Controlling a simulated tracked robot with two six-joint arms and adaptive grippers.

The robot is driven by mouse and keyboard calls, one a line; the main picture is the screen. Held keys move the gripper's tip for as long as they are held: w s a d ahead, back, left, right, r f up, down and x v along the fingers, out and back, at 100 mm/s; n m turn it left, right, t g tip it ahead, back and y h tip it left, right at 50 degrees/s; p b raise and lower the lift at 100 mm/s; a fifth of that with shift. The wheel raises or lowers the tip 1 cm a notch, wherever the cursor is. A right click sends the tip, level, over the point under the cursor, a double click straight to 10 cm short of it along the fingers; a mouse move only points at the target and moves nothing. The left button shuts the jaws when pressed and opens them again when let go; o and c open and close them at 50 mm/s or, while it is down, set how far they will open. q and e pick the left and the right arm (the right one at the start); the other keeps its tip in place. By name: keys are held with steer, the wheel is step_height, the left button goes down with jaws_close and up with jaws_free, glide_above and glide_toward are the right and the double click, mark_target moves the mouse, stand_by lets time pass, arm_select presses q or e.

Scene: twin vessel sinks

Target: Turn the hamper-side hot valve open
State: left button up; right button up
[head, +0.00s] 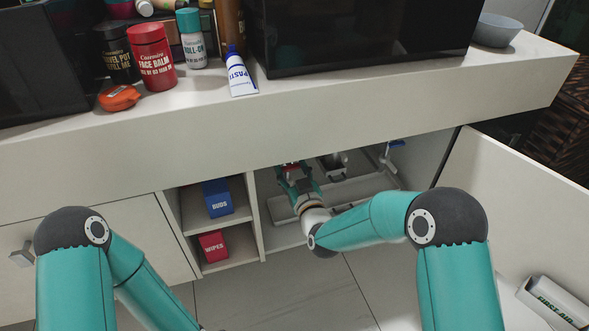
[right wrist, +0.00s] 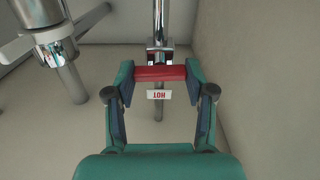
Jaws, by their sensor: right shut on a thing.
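The hot valve has a red bar handle (right wrist: 160,73) in the right wrist view, with a white HOT tag (right wrist: 159,94) below it. The handle lies crosswise to the chrome pipe (right wrist: 160,22). My right gripper (head: 292,174) reaches into the open sink cabinet in the head view. In the right wrist view its two fingers (right wrist: 160,76) are shut on the ends of the red handle. In the head view the gripper mostly hides this valve. My left arm is at the left of the head view, and its gripper is out of frame.
A blue valve handle (head: 392,145) is farther right in the cabinet. The cabinet door (head: 505,180) stands open at right, with a first-aid box (head: 552,303) on it. Shelves with blue (head: 218,199) and red (head: 213,247) boxes adjoin at left. A woven hamper (head: 562,125) is far right.

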steer(key=n, duration=0.4)
steer(key=shift+w+d, duration=0.1)
steer(key=n, duration=0.4)
steer(key=shift+n, duration=0.4)
steer(key=n, duration=0.4)
steer(key=shift+n, duration=0.3)
steer(key=shift+a+f+n, duration=0.1)
steer(key=shift+n, duration=0.8)
steer(key=shift+a+f+n, duration=0.1)
steer(key=shift+n, duration=0.8)
steer(key=o, duration=1.2)
steer(key=shift+c, duration=0.2)
steer(key=v, duration=1.2)
